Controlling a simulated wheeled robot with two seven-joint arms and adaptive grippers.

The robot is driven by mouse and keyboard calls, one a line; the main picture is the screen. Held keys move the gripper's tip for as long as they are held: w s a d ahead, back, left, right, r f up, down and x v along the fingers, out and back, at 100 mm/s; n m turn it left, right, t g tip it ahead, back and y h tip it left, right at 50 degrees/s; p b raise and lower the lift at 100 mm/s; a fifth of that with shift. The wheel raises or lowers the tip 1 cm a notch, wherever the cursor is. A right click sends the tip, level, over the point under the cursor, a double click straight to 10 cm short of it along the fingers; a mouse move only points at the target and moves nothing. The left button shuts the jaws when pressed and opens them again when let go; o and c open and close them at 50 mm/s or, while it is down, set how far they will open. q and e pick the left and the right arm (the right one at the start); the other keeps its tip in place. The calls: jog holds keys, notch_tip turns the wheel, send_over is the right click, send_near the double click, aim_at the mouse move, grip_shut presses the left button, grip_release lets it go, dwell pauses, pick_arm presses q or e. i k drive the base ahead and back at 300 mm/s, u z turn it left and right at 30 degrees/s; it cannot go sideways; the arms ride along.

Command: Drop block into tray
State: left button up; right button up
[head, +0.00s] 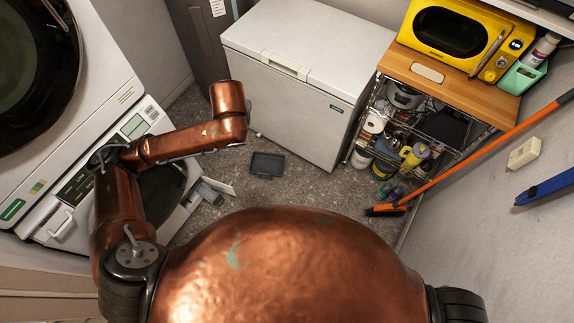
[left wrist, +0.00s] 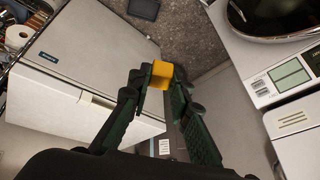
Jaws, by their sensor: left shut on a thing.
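A small yellow-orange block (left wrist: 162,74) is held between the fingertips of my left gripper (left wrist: 160,86) in the left wrist view. The dark fingers are shut on its sides, and the block is in the air. The dark grey, shallow tray (head: 267,164) lies on the floor in front of the white chest freezer in the head view. The tray also shows at the top of the left wrist view (left wrist: 144,8), apart from the block. In the head view I cannot make out my left gripper or the block. My right gripper is not in view.
The white freezer (head: 303,84) stands behind the tray. The stacked washer (head: 45,190) is at the left, close to my left arm. A wire shelf (head: 458,138) with several bottles and an orange-handled broom (head: 470,153) are at the right. Bare floor surrounds the tray.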

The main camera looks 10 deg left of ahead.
aim_at(257, 157)
jog(key=z, duration=0.7)
jog(key=i, duration=1.7)
jog(key=u, duration=1.15)
